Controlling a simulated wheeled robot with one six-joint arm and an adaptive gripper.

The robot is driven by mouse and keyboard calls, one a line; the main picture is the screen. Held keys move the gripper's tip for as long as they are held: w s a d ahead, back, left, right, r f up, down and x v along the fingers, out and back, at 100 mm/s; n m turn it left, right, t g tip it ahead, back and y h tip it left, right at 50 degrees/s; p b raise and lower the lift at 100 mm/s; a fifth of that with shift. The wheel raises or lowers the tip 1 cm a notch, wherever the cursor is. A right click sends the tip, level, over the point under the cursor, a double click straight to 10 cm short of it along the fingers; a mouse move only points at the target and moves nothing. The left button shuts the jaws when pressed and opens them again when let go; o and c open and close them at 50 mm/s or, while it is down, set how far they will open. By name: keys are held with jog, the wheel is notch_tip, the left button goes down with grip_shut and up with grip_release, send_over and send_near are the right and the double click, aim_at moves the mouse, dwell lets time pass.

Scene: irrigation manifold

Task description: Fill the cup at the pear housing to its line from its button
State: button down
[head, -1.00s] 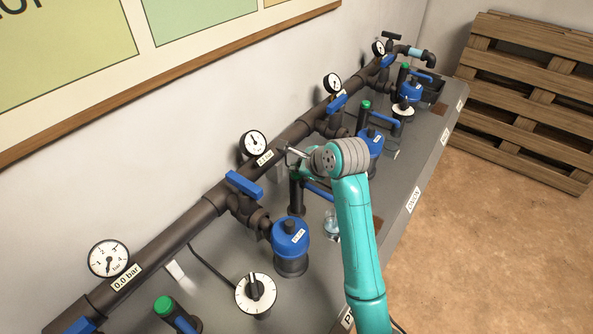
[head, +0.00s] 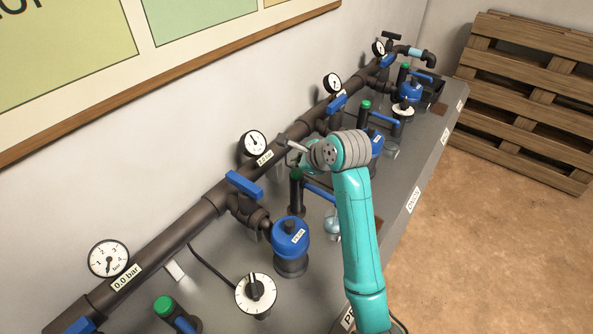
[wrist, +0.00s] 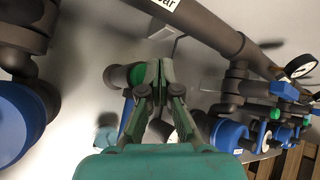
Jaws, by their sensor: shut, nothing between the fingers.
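A blue-capped housing (head: 290,238) stands on the bench; its small tag is not readable. A front label (head: 347,318) beginning with P is mostly hidden by my arm. Behind the housing is a dark post with a green button (head: 296,174) on top and a blue arm (head: 319,190) reaching toward the front. A small clear cup (head: 332,225) with bluish contents stands below that arm, partly hidden by mine; its line is not legible. My gripper (head: 284,141) is shut and empty, above the button. In the wrist view the fingertips (wrist: 153,68) are beside the green button (wrist: 137,73).
A dark pipe (head: 205,210) with blue valve levers and gauges runs along the wall. A white dial (head: 256,293) stands in front of the housing. Similar stations line the bench to the far right. Wooden pallets (head: 530,100) lean on the wall beyond open floor.

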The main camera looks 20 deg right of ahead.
aim_at(298, 172)
jog(key=shift+r, duration=2.5)
